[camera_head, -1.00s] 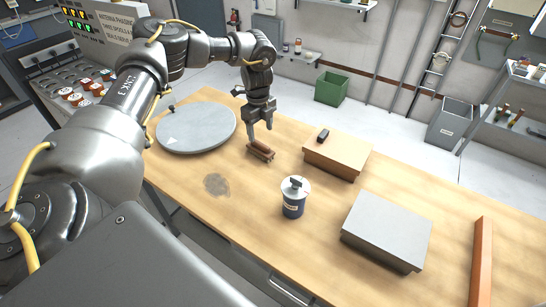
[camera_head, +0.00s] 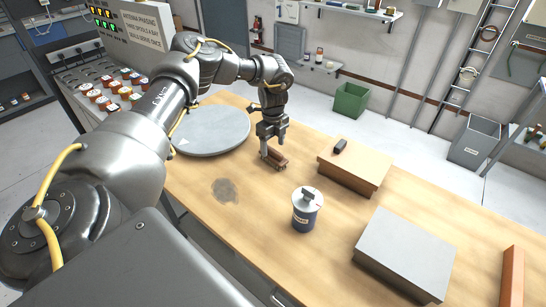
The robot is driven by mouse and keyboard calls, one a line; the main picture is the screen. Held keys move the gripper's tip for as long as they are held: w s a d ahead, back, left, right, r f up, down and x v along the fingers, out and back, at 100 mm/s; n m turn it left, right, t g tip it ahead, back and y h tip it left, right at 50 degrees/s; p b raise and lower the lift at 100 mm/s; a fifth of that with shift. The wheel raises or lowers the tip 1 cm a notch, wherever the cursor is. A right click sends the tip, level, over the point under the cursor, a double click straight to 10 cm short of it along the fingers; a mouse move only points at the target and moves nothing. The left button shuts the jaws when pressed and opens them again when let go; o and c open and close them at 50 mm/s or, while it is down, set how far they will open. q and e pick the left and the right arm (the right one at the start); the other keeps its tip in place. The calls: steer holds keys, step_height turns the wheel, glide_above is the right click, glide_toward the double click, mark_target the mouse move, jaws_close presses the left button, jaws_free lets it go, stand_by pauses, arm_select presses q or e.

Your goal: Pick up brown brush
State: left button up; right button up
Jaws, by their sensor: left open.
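The brown brush (camera_head: 275,160) lies on the wooden table, near its far edge and to the right of the round grey disc. My left gripper (camera_head: 272,153) points down right at the brush, with its fingers apart. The fingertips overlap the brush in the picture, and I cannot tell whether they touch it. The arm comes in from the left over the disc's side of the table. My right gripper is not seen.
The round grey disc (camera_head: 212,131) lies left of the brush. A dark smudge (camera_head: 225,190), a blue-and-white can (camera_head: 307,212), a cardboard box (camera_head: 355,170) with a small dark block (camera_head: 340,146) on it, a grey box (camera_head: 405,252) and an orange bar (camera_head: 512,278) are on the table (camera_head: 270,240).

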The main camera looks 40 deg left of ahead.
mark_target(273, 150)
arm_select(q)
steer(key=shift+w+f+p, duration=0.1)
steer(key=shift+f+p, duration=0.65)
steer(key=shift+f, duration=1.85)
steer(key=c, duration=1.1)
